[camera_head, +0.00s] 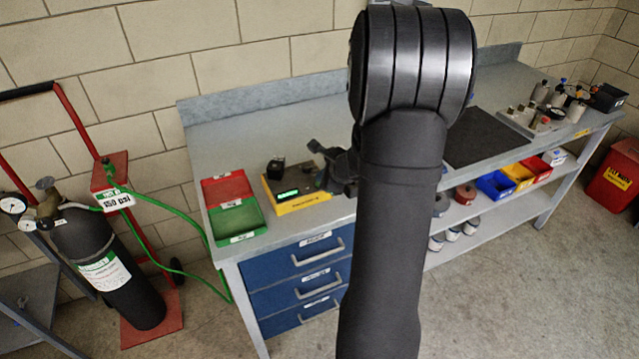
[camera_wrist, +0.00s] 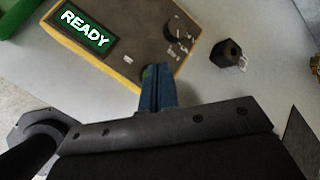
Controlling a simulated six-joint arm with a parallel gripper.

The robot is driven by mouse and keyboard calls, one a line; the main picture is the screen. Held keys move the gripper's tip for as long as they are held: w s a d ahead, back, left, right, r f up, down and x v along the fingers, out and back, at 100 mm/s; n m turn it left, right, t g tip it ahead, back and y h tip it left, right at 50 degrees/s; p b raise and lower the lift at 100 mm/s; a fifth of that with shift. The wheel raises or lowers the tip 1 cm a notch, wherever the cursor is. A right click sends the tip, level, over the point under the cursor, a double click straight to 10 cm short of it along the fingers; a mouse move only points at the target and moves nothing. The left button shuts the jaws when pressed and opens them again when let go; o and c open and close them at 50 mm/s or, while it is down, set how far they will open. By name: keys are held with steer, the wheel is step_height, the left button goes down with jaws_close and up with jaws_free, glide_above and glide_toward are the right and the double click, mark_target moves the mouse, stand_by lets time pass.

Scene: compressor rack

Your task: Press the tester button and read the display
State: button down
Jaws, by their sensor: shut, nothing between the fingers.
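The tester (camera_head: 298,202) is a yellow box with a dark grey top, on the left part of the bench. Its green display (camera_head: 288,195) is lit. In the wrist view the display (camera_wrist: 86,29) reads "READY", and a dark knob (camera_wrist: 171,36) sits on the tester's face. My gripper (camera_wrist: 154,76) is shut and empty, its blue fingertips over the tester's edge. A small greenish spot shows right at the tips and may be the button, mostly hidden. I cannot tell whether the tips touch it. In the head view my gripper (camera_head: 330,160) is at the tester's right side, partly hidden by my arm.
A red tray (camera_head: 226,187) and a green tray (camera_head: 238,221) lie left of the tester. A black hexagonal block (camera_wrist: 228,53) stands close to the tester. A dark mat (camera_head: 480,140) and several metal parts are farther right. A gas cylinder (camera_head: 95,260) stands left of the bench.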

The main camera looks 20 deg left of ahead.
steer(key=shift+f, duration=0.4)
steer(key=shift+r, duration=0.1)
stand_by(0.5)
steer(key=shift+r, duration=0.7)
steer(key=shift+r, duration=2.55)
steer(key=shift+f, duration=0.15)
steer(key=shift+r, duration=2.05)
steer(key=shift+f, duration=0.15)
